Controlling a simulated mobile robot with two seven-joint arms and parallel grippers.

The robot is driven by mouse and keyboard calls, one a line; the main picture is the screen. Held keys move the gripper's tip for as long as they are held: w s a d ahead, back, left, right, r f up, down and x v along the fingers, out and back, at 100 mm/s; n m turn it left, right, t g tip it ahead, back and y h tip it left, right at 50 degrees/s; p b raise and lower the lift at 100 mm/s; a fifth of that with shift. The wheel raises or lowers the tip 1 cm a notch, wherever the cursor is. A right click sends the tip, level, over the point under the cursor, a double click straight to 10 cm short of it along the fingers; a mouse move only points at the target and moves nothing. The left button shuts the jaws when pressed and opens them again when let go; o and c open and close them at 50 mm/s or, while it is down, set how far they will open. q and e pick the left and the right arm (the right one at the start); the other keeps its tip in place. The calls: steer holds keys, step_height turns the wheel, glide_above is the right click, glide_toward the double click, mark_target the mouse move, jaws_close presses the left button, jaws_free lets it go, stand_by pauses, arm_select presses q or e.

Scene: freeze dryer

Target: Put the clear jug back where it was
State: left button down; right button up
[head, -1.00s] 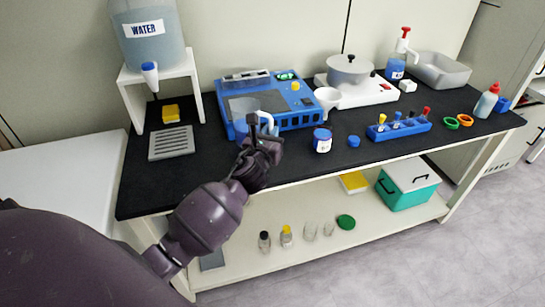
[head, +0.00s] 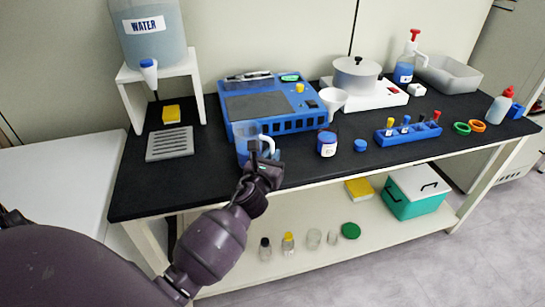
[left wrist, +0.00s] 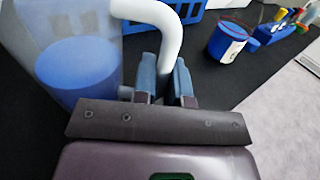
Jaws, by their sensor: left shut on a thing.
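The clear jug (head: 244,138) is see-through with a bluish tint and a pale handle. It is in front of the left front corner of the blue device in the head view. My left gripper (head: 264,158) is shut on the jug's handle, to the right of its body. In the left wrist view, the jug (left wrist: 75,30) fills the upper left with a blue round area low in it, and the white handle (left wrist: 168,28) runs down to the fingertips (left wrist: 165,75). I cannot tell whether the jug touches the black worktop. My right gripper is out of view.
The water tank (head: 150,40) on its white stand and a grey drip grate (head: 170,144) are left. The blue device (head: 290,122) stands behind the jug. Black worktop is clear between grate and jug.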

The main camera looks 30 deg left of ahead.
arm_select(q)
steer(key=shift+f, duration=0.2)
steer(key=c, duration=1.2)
jaws_free()
steer(key=shift+o, duration=0.2)
steer(key=shift+r, duration=0.2)
steer(key=shift+s+d, duration=0.1)
steer(key=shift+s, duration=0.1)
steer(key=v, duration=1.1)
steer(key=s+d+f+n+g+h, duration=0.2)
steer(key=s+f+n, duration=0.5)
steer(key=n, duration=0.9)
steer(key=s+d+f+n+g+h, duration=0.3)
steer(key=s+f+n, duration=0.4)
steer(key=s+n, duration=0.5)
steer(key=n+g, duration=0.1)
steer(key=n, duration=0.2)
steer(key=shift+s+f+n+g+p, duration=0.3)
steer(key=shift+s+f+n+p, duration=0.05)
steer(key=shift+s+f+n, duration=0.05)
